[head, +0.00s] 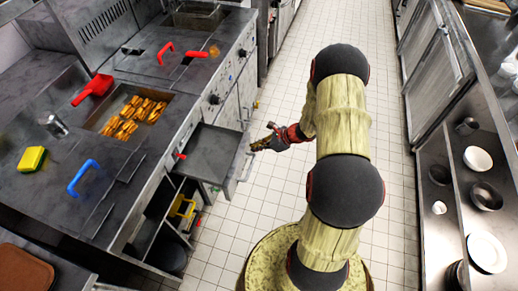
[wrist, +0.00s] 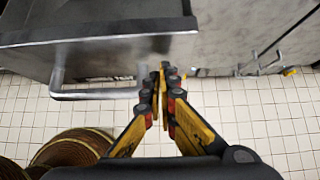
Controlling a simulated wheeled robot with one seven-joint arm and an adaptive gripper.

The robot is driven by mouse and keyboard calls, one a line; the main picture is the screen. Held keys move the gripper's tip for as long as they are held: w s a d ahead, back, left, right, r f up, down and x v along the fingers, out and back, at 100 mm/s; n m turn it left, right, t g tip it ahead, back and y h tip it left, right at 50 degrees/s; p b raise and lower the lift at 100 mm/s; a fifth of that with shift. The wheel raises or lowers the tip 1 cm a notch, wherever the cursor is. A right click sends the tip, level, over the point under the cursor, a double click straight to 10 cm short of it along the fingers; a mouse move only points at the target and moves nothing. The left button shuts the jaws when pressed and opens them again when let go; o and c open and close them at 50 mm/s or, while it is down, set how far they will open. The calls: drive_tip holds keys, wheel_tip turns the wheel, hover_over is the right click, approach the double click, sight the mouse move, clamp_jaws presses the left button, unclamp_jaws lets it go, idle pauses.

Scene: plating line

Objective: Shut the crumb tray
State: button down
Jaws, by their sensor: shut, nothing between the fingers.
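The crumb tray (head: 213,153) is a flat grey metal drawer pulled well out from the counter front over the aisle. A bar handle (head: 245,168) runs along its outer edge. In the wrist view the tray (wrist: 95,38) fills the top left, with its handle (wrist: 95,95) below. My gripper (head: 257,146) is just outside the tray's outer edge, near one end of the handle. In the wrist view my gripper's fingertips (wrist: 168,72) are together and empty, close to the handle's right end. I cannot tell whether they touch it.
The counter top holds a pan of fried food (head: 128,118), a red scoop (head: 94,90), a yellow sponge (head: 32,158) and a blue handle (head: 83,177). An open lower shelf holds a yellow item (head: 182,207). Shelves with bowls (head: 478,158) stand right. The tiled floor (head: 285,190) between is clear.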

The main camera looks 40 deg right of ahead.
sight(214, 137)
drive_tip(key=w+a, duration=0.5)
drive_tip(key=w, duration=0.1)
drive_tip(key=w+a+b, duration=0.1)
drive_tip(key=w+a, duration=0.4)
drive_tip(key=w, duration=0.1)
drive_tip(key=w+a+b, duration=0.1)
drive_tip(key=w+a, duration=0.3)
drive_tip(key=w, duration=0.3)
drive_tip(key=shift+a, duration=0.4)
drive_tip(key=shift+r, duration=0.1)
drive_tip(key=shift+s+d, duration=0.1)
drive_tip(key=shift+d, duration=0.05)
drive_tip(key=s+d, duration=0.2)
drive_tip(key=s, duration=0.1)
drive_tip(key=shift+s+d+r, duration=0.3)
drive_tip(key=shift+d+r, duration=0.1)
drive_tip(key=p+v, duration=0.3)
drive_tip(key=v, duration=0.6)
drive_tip(key=shift+f, duration=0.15)
